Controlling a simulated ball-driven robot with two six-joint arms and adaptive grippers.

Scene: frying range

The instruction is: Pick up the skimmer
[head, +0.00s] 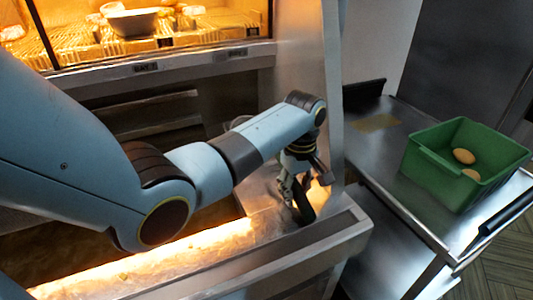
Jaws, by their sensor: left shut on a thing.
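My left gripper (299,192) hangs down over the right end of the fryer, close to the metal post. It is shut on a dark bar, which looks like the handle of the skimmer (304,206). Its fingers cover part of the handle, and I cannot make out the skimmer's head. My right gripper is not in view.
The fryer's metal rim (305,262) runs below the gripper, and a post stands just right of it. A steel side table (385,150) holds a green bin (435,180) with brown egg-like items. A lit shelf with a dark bowl (133,22) is at the back.

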